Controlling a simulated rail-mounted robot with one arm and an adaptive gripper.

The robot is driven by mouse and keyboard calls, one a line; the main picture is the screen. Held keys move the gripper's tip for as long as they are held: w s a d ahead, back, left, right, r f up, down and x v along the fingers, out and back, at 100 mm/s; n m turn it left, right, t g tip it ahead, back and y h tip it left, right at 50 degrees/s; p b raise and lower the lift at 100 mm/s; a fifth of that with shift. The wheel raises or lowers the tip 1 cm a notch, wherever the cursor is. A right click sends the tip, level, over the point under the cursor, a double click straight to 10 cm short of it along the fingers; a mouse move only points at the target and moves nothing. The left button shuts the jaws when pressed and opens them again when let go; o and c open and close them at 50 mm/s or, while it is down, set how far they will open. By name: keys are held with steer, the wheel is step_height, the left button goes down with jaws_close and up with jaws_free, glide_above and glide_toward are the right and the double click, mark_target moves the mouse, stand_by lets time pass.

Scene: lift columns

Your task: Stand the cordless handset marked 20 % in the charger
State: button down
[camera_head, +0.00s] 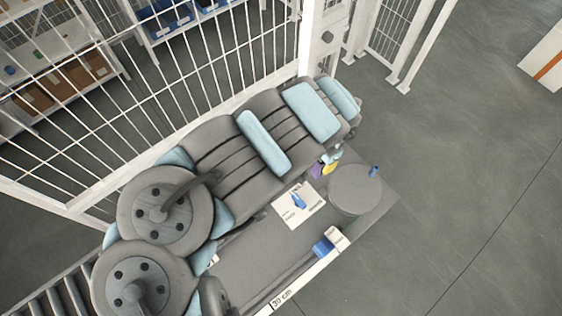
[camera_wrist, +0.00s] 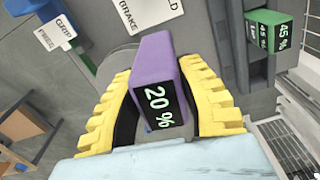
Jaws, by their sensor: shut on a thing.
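My gripper (camera_wrist: 165,105) is shut on the purple handset (camera_wrist: 157,65), whose black face reads 20 %. Its yellow ridged finger pads press on both sides of it. In the head view the gripper (camera_head: 327,165) is at the end of my arm, just beyond the round grey top, with a bit of the purple handset (camera_head: 317,171) showing. In the wrist view a green block marked 45 % (camera_wrist: 270,32) sits at the upper right against a dark grey structure (camera_wrist: 257,72). I cannot tell whether that structure is the charger. The lower end of the purple handset is hidden.
A round grey top (camera_head: 355,190) stands at the table's right end. A white card with a blue shape (camera_head: 299,204) lies on the grey table (camera_head: 255,255). A blue block (camera_head: 322,247) is near the front edge. White mesh fencing (camera_head: 215,60) runs behind my arm.

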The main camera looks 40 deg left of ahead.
steer(key=shift+n, duration=0.7)
steer(key=shift+s+a+f+b, duration=0.35)
steer(key=shift+a+f+b, duration=1.7)
steer(key=shift+a, duration=1.1)
steer(key=shift+s+a+f+b, duration=0.4)
steer(key=shift+a+f+b, duration=1.3)
steer(key=shift+a+f, duration=1)
steer(key=shift+s+a+f+b, duration=0.35)
steer(key=shift+a+f+b, duration=1.5)
steer(key=shift+a, duration=1.7)
steer(key=c, duration=0.8)
jaws_free()
steer(key=shift+r, duration=0.1)
steer(key=shift+o, duration=0.2)
